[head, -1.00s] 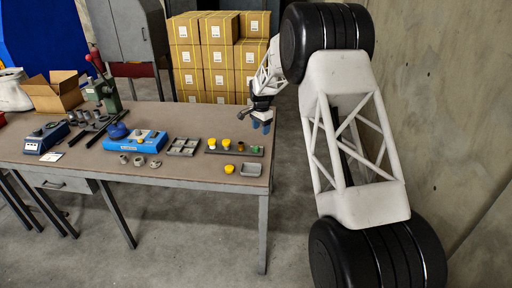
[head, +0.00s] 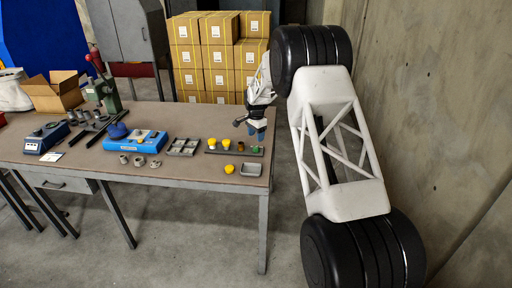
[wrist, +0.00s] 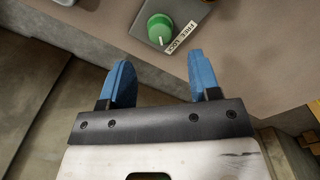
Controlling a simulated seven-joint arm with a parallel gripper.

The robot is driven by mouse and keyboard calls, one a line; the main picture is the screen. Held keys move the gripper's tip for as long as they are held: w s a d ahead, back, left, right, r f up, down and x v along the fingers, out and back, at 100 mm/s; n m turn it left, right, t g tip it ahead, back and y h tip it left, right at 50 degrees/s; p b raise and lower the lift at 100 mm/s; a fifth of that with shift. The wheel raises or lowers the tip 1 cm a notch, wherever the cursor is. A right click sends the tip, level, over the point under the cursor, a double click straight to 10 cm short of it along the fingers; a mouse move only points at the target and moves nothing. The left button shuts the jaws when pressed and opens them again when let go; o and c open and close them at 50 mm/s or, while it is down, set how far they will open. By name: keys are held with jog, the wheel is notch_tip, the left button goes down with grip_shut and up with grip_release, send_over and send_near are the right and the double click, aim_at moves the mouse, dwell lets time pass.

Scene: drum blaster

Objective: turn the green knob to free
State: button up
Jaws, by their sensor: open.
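The green knob (head: 257,150) sits at the right end of a dark strip on the table. In the wrist view the green knob (wrist: 159,27) is round, with a short white mark on the side facing my gripper. Beside it is a white label (wrist: 180,38) that seems to read FREE and LOCK, upside down and small. My gripper (head: 257,136) is open, its blue fingers pointing down just above and behind the knob. In the wrist view my gripper (wrist: 160,65) has nothing between its fingers, and the knob lies ahead of the gap, apart from both fingertips.
Yellow and brown pieces (head: 227,144) stand on the same strip, left of the knob. A loose yellow piece (head: 229,169) and a small grey tray (head: 251,170) lie in front. A grey compartment tray (head: 183,147) is to the left. The table's right edge is close by.

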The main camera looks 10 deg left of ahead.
aim_at(256, 147)
jog(key=shift+f, duration=3.35)
jog(key=c, duration=0.9)
